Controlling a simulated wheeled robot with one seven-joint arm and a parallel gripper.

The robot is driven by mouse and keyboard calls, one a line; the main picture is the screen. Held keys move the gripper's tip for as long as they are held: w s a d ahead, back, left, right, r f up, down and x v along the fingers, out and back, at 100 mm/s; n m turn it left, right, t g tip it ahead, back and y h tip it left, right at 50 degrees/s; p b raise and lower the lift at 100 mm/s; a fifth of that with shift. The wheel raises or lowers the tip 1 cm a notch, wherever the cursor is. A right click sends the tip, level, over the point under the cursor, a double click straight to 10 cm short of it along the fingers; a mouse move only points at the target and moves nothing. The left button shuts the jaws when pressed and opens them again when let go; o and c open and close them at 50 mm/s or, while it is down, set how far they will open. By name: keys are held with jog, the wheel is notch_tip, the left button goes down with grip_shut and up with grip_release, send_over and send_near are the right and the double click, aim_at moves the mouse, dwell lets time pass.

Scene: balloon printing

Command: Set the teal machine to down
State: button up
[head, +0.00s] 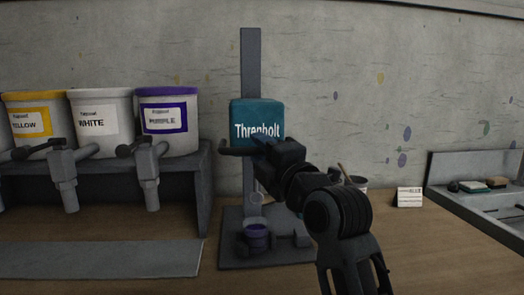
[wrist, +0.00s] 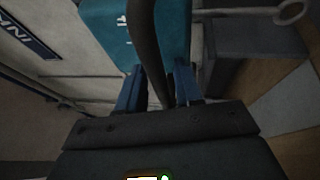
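The teal machine (head: 257,118), lettered in white, is mounted on a grey upright post above a dark base. Its dark lever (head: 237,151) sticks out to the left at the bottom of the teal box. In the wrist view the lever (wrist: 143,30) runs between the two blue fingers of my gripper (wrist: 158,88), which are closed in to about its width. In the head view my gripper (head: 262,142) is at the front of the teal box, and its fingertips are partly hidden. The lever's joint is hidden behind my gripper.
A purple cup (head: 257,238) stands on the machine's base (head: 232,258). Buckets labelled yellow (head: 35,116), white (head: 101,120) and purple (head: 168,122) stand on a grey shelf (head: 204,190) to the left. A small white card (head: 409,197) and a grey tray (head: 470,212) are to the right.

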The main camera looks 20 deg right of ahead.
grip_shut()
jog(key=shift+f, duration=0.1)
notch_tip(320, 180, down, 11)
jog(key=b, duration=0.8)
jog(key=shift+f, duration=0.1)
grip_release()
jog(key=shift+o, duration=0.8)
jog(key=v, duration=0.7)
jog(key=shift+s+b, duration=0.3)
jog(key=shift+s, duration=0.1)
